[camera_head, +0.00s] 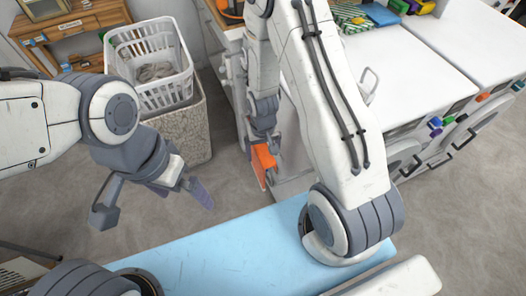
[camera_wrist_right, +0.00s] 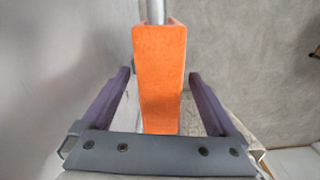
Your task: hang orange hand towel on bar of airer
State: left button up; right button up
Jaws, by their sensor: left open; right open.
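The orange hand towel (camera_wrist_right: 159,75) is draped over a pale bar (camera_wrist_right: 156,11) in the right wrist view, with its folded top edge around the bar. My right gripper (camera_wrist_right: 158,88) is open, with one purple finger on each side of the towel and a gap on both sides. In the head view the towel (camera_head: 264,161) shows just below my right gripper (camera_head: 262,143), partly hidden by it. The rest of the airer is mostly hidden behind my right arm. My left gripper (camera_head: 152,203) is open and empty above the floor at left.
A white laundry basket (camera_head: 150,52) with cloth in it stands on a speckled bin at upper left. White appliances (camera_head: 420,75) line the right, with folded cloths (camera_head: 352,17) at the back. A light blue surface (camera_head: 230,262) lies in front. Bare floor (camera_head: 235,180) shows between them.

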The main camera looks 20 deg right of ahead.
jog(key=shift+r+p, duration=2.75)
jog(key=shift+r, duration=0.6)
jog(key=a, duration=0.6)
jog(key=shift+s, duration=0.1)
jog(key=d, duration=0.5)
jog(key=shift+d, duration=0.3)
jog(key=shift+d+f+b, duration=0.25)
jog(key=shift+f+b, duration=0.75)
jog(key=shift+f, duration=0.1)
jog(key=shift+a, duration=0.1)
